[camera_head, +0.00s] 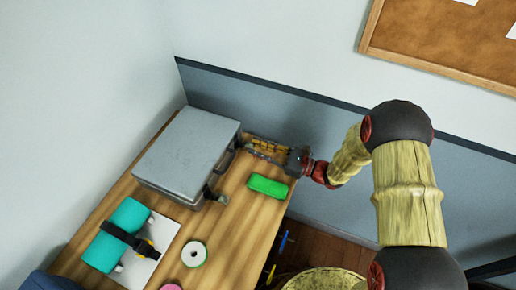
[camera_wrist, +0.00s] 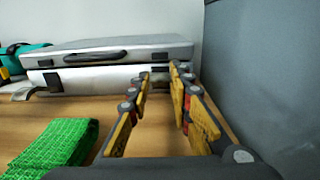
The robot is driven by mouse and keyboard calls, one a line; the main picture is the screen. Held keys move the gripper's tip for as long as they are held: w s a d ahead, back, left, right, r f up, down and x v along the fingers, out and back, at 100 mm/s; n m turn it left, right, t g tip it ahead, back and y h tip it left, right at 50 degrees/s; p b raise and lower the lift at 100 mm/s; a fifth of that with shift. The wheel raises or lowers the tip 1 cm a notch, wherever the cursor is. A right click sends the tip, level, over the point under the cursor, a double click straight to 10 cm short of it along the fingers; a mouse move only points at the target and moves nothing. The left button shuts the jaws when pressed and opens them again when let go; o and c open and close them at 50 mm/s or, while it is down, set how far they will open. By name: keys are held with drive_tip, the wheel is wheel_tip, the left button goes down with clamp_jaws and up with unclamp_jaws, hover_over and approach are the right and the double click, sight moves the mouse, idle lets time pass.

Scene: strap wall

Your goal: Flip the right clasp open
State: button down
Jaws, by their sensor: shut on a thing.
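The grey case (camera_head: 190,150) lies flat and closed on the wooden table. It also shows in the wrist view (camera_wrist: 120,76), with its handle (camera_wrist: 93,57) on the front side. The left clasp (camera_head: 214,194) is on the front near the near corner. My gripper (camera_head: 250,146) reaches the front of the case near its far end, at the right clasp. In the wrist view my gripper's yellow fingers (camera_wrist: 160,75) meet the case at its right end, with a narrow gap between them. The right clasp is mostly hidden by the fingertips, so its angle cannot be told.
A teal roll (camera_head: 118,232) with a black strap lies on a white board (camera_head: 163,230), near a white ring (camera_head: 194,254). A blue-grey wall (camera_wrist: 262,75) stands close on the right.

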drive_tip(key=c, duration=1.7)
unclamp_jaws()
drive_tip(key=shift+o, duration=0.4)
drive_tip(key=v, duration=1.2)
drive_tip(key=shift+d+f, duration=0.1)
drive_tip(key=shift+d, duration=0.05)
